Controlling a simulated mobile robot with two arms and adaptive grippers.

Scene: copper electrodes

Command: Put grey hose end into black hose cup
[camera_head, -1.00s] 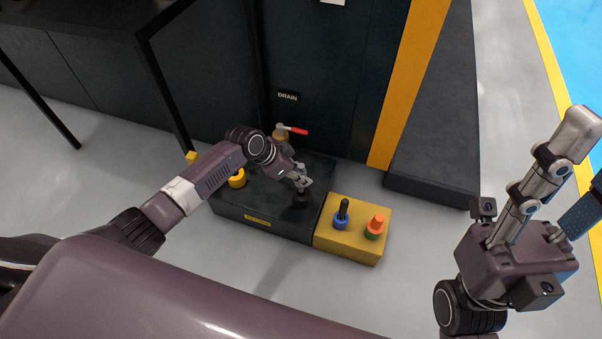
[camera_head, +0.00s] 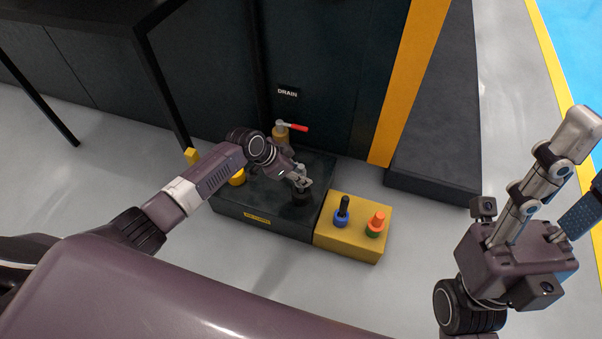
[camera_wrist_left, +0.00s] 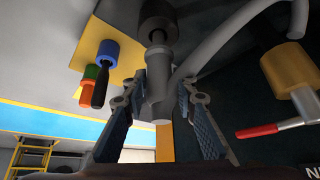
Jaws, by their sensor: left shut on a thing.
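My left gripper (camera_head: 302,182) is shut on the grey hose end (camera_wrist_left: 158,80), a grey cylinder with a narrower tip between the finger pads in the left wrist view. The black hose cup (camera_wrist_left: 158,14) is directly beyond that tip, in line with it. The tip is at or very near the cup's mouth; I cannot tell how far in it is. In the head view the black cup (camera_head: 302,198) shows just below the left gripper, on the dark box. My right gripper (camera_head: 584,160) is at the right edge, its fingers apart, empty and partly cut off.
The dark box (camera_head: 262,230) also bears a yellow cup (camera_head: 238,177). A yellow box (camera_head: 350,247) beside it holds black-and-blue and orange-and-green pieces. A drain valve with a red handle (camera_head: 297,127) stands behind. A grey hose (camera_wrist_left: 215,42) curves beside the held end. Floor in front is clear.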

